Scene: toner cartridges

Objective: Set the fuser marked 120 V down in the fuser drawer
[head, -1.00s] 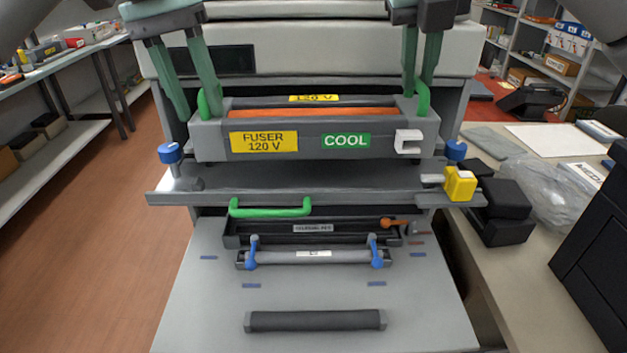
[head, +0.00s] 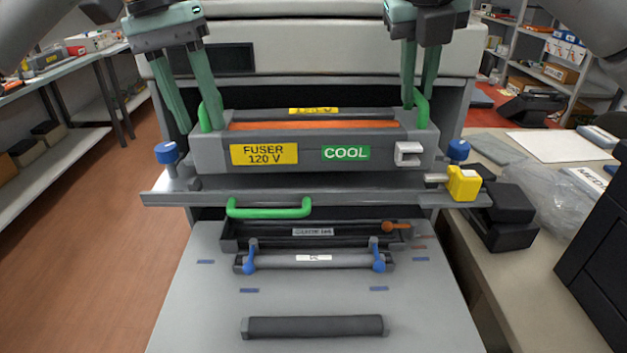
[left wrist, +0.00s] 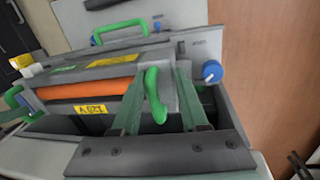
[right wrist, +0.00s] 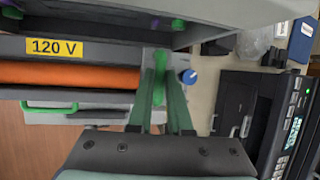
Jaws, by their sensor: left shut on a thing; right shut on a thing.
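The grey fuser (head: 320,155) has an orange roller, a yellow "FUSER 120 V" label and a green "COOL" label. It is level, low over the pulled-out grey fuser drawer (head: 330,188); I cannot tell whether it touches the drawer floor. My left gripper (head: 202,125) is shut on its left green handle, also seen in the left wrist view (left wrist: 156,95). My right gripper (head: 418,100) is shut on its right green handle, which also shows in the right wrist view (right wrist: 160,75). Blue knobs (head: 167,153) (head: 458,150) stand at the drawer's two sides.
A yellow block (head: 464,183) sits at the drawer's right end. Below are a green handle (head: 270,210), a dark tray with an orange lever (head: 396,227), and a grey roller with blue ends (head: 315,260). A cluttered table (head: 535,250) stands at right.

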